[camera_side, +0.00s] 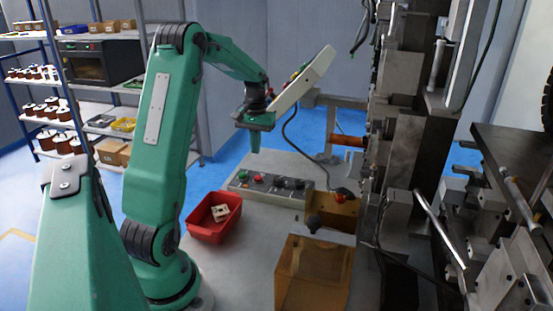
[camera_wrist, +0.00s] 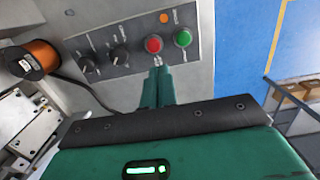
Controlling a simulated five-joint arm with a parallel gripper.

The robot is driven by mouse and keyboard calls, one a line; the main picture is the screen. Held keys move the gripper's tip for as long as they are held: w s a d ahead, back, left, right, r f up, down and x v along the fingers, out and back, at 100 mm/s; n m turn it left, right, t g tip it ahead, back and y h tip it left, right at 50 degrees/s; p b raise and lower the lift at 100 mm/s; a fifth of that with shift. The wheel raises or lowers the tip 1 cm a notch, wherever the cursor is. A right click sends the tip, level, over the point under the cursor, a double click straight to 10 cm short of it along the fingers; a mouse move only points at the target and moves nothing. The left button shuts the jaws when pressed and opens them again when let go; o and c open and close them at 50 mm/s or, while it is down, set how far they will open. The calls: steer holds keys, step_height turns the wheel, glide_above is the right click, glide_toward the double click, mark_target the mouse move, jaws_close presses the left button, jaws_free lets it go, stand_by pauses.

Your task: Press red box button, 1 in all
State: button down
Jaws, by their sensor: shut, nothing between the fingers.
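The grey control box (camera_side: 270,187) sits flat on the bench. Its red button (camera_wrist: 153,44) is round and stands beside a green button (camera_wrist: 182,38), with an orange lamp (camera_wrist: 164,18) and two black knobs (camera_wrist: 119,54) on the same face. My gripper (camera_side: 255,150) points down above the box, with its tips clear of it in the side view. In the wrist view my gripper's shut, empty green fingers (camera_wrist: 160,70) show just below the red button. The red button's top is uncovered in that view.
A red tray (camera_side: 213,232) with a pale part stands left of the box. A tilted white panel with coloured buttons (camera_side: 305,80) is up behind my wrist. The winding machine (camera_side: 400,140) rises at the right. A copper spool (camera_wrist: 40,58) shows in the wrist view.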

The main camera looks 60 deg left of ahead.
steer(key=shift+a+r, duration=0.15)
steer(key=shift+r, duration=1.1)
steer(key=shift+a+r, duration=0.15)
steer(key=shift+r, duration=1.05)
steer(key=s+d+r+m+t, duration=0.1)
steer(key=d+r, duration=0.2)
steer(key=d, duration=0.3)
steer(key=d+r+m+t+y, duration=0.1)
steer(key=d+r+m, duration=0.1)
steer(key=d, duration=0.4)
steer(key=s+d+r+m+t, duration=0.1)
steer(key=d+r, duration=0.2)
steer(key=d, duration=0.3)
steer(key=s+d+f+m+t, duration=0.1)
steer(key=s+d+m+t, duration=0.2)
steer(key=s+d, duration=0.7)
steer(key=shift+d+f+m, duration=0.3)
steer(key=shift+d+m, duration=0.7)
steer(key=shift+d, duration=0.9)
